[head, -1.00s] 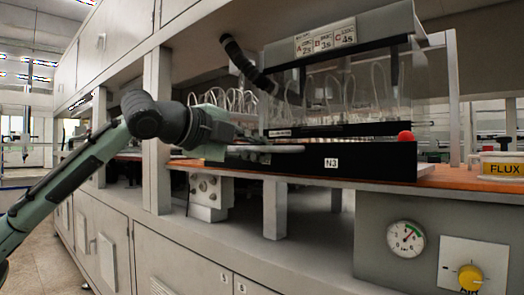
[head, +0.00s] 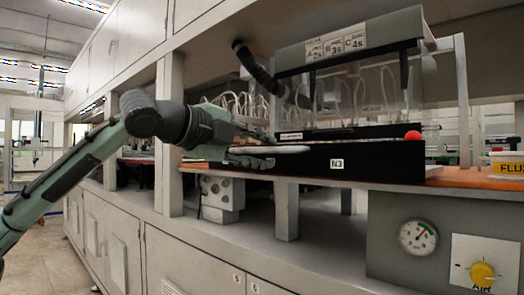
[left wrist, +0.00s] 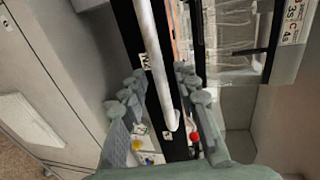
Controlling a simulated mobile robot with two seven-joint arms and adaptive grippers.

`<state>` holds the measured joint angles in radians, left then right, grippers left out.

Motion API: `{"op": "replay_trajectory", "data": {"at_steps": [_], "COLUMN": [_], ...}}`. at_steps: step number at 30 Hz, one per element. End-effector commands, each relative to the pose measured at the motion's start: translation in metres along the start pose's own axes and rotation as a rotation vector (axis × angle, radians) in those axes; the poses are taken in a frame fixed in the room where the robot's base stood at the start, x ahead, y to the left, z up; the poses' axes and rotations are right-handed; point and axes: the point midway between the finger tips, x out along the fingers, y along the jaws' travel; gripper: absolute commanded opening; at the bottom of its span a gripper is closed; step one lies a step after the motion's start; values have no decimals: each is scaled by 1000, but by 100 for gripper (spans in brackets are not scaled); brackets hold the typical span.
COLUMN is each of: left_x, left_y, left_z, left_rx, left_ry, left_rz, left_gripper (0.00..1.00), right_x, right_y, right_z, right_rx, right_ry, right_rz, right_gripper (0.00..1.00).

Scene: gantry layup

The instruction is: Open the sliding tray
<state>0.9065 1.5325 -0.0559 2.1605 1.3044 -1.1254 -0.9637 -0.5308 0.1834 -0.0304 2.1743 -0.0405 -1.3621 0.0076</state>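The black tray (head: 380,164) marked N3 lies on the bench, with a red knob (head: 413,136) at its right end. A pale bar (head: 290,149) runs along the tray's front face, like a handle. My left gripper (head: 262,162) is at the left end of this bar, in front of the tray. In the left wrist view, the fingers of my left gripper (left wrist: 158,86) are apart. My right gripper is not in view.
A clear-walled unit (head: 365,95) with a hose stands above and behind the tray. A pressure gauge (head: 418,237) and a yellow knob (head: 482,272) sit on the panel below right. A yellow FLUX container (head: 505,166) stands at the far right. A post (head: 168,130) is behind my left arm.

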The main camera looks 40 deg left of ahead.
Motion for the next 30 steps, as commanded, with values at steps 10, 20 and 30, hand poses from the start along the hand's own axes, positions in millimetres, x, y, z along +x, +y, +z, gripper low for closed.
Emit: {"op": "replay_trajectory", "data": {"at_steps": [10,20,30], "left_x": [-2,-24,-90], "left_y": [-1,-2,-2], "left_z": [0,2,1], "left_rx": [3,6,0], "left_ry": [-1,-7,-5], "left_rz": [-3,-3,-8], "left_gripper": [32,32,32], "right_x": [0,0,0], "right_y": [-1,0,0], "right_z": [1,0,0], "right_rx": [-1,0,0], "right_ry": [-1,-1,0], "right_rz": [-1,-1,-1], "right_gripper": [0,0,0]}}
